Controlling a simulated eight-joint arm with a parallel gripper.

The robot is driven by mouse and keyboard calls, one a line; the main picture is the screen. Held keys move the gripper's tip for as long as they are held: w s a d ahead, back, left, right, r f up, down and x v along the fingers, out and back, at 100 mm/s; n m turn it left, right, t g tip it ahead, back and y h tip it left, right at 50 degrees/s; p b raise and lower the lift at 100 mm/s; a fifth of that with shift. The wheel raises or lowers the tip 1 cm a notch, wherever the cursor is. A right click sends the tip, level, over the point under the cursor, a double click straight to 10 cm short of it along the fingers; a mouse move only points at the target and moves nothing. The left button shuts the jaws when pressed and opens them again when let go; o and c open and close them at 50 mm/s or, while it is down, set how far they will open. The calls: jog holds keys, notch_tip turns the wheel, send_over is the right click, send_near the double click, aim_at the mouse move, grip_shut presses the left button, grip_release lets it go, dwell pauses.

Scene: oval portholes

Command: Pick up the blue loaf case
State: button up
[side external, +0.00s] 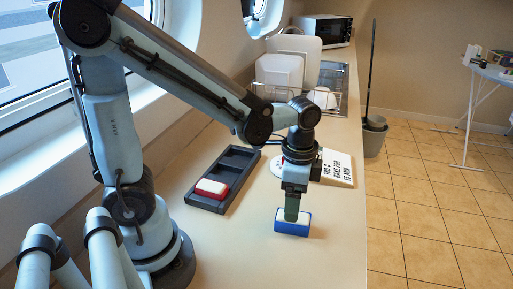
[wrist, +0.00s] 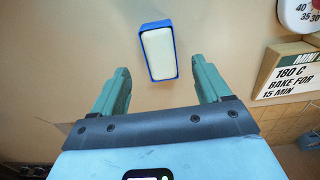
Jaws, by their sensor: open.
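The blue loaf case (side external: 293,229) is a small blue box with a white filling, lying on the counter below my gripper (side external: 292,212). In the wrist view the blue loaf case (wrist: 176,72) lies slightly tilted, just beyond the fingertips and centred on the gap between them. My gripper (wrist: 160,68) is open and empty, its two green fingers apart on either side. In the side view the fingers point down and overlap the case, so the exact height left between them is hard to tell.
A dark grey compartment tray (side external: 237,160) left of my gripper holds a red case with white filling (side external: 211,188). A sign reading 180 C, bake for 15 min (wrist: 290,75) and a round dial (wrist: 300,14) stand behind. A dish rack (side external: 325,100) is farther back. The counter's right edge is near the case.

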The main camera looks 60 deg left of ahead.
jog(key=shift+w+f, duration=0.1)
jog(key=shift+f, duration=2.95)
jog(key=shift+c, duration=0.2)
jog(key=c, duration=1.1)
jog(key=shift+o, duration=0.2)
jog(key=shift+r, duration=0.2)
